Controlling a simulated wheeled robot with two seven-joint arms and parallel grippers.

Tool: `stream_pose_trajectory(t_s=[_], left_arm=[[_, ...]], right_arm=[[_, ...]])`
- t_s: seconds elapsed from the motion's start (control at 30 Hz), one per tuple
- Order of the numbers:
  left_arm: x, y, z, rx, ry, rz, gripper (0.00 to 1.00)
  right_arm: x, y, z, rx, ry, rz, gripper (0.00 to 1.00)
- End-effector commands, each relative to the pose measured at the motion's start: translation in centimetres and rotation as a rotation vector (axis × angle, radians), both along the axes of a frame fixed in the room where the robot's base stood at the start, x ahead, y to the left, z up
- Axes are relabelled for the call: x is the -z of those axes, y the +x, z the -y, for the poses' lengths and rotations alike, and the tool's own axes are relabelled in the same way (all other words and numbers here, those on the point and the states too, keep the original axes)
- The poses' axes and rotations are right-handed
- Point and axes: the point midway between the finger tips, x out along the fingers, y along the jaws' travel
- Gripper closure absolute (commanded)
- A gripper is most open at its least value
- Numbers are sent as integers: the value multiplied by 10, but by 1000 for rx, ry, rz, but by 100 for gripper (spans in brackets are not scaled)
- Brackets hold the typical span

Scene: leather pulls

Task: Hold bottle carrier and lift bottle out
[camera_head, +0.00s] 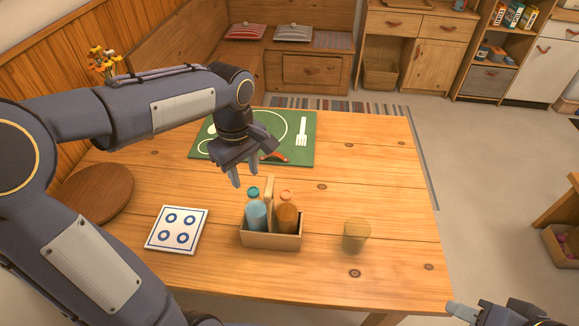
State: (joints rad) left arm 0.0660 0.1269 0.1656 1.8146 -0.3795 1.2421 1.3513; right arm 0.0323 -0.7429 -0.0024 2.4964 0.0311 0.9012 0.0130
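The wooden bottle carrier (271,241) stands on the table, with an upright handle (269,193) in its middle. A light blue bottle (256,215) with a teal cap stands in its left side. An amber bottle (287,218) with an orange cap stands in its right side. My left gripper (244,177) points down above and behind the carrier, near the blue bottle's cap and apart from it. Its fingers look parted, with nothing between them. My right gripper (503,313) is only partly in view at the bottom right, off the table; its fingers are unclear.
A yellowish cup (356,235) stands right of the carrier. A white tile with blue rings (177,229) lies to the left, and a round wooden board (95,193) farther left. A green placemat (296,150) lies behind. The table's (390,185) right side is clear.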

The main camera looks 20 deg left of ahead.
Motion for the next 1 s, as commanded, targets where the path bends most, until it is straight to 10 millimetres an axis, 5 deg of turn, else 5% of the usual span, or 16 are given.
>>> stream_pose_trajectory(t_s=[0.63, 1.0], left_arm=[[75, 8, 0, -52, 14, -21, 64], [84, 8, 0, -51, 12, -16, 64]], right_arm=[[2, 0, 0, 0, 0, 0, 64], [2, 0, 0, 0, 0, 0, 64]])
